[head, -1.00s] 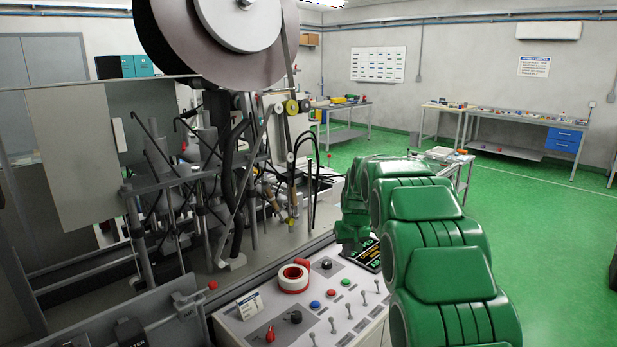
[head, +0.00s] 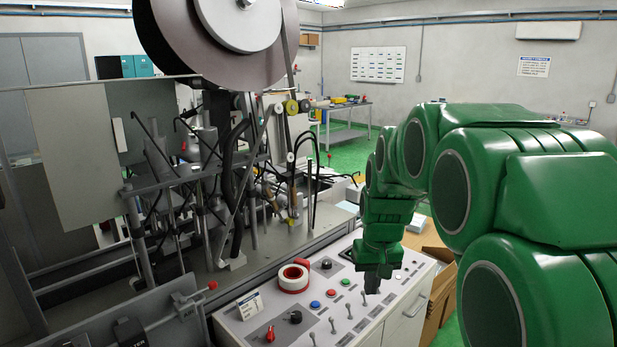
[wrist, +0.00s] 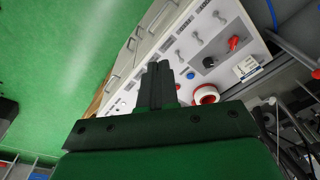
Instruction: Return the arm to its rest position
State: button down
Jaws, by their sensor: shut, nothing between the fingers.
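My green arm reaches in from the right in the head view. My dark gripper (head: 376,284) points down above the right part of the control panel (head: 372,318). In the wrist view my gripper's two fingers (wrist: 158,72) are together, with nothing between them. The gripper appears to be above the panel; how far above I cannot tell. My arm hides part of the room behind it.
The panel carries a red-and-white tape roll (head: 292,277), a small label card (head: 249,304), buttons, knobs and several levers. The machine with a large reel (head: 215,35) stands at left. A cardboard box (head: 437,290) sits right of the panel. Green floor is open in the wrist view.

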jog(key=s+d+f+m+g, duration=0.1)
jog(key=s+g, duration=0.2)
jog(key=s, duration=3.1)
jog(key=shift+s+d+f, duration=0.2)
jog(key=shift+s+f, duration=0.05)
jog(key=shift+s, duration=0.15)
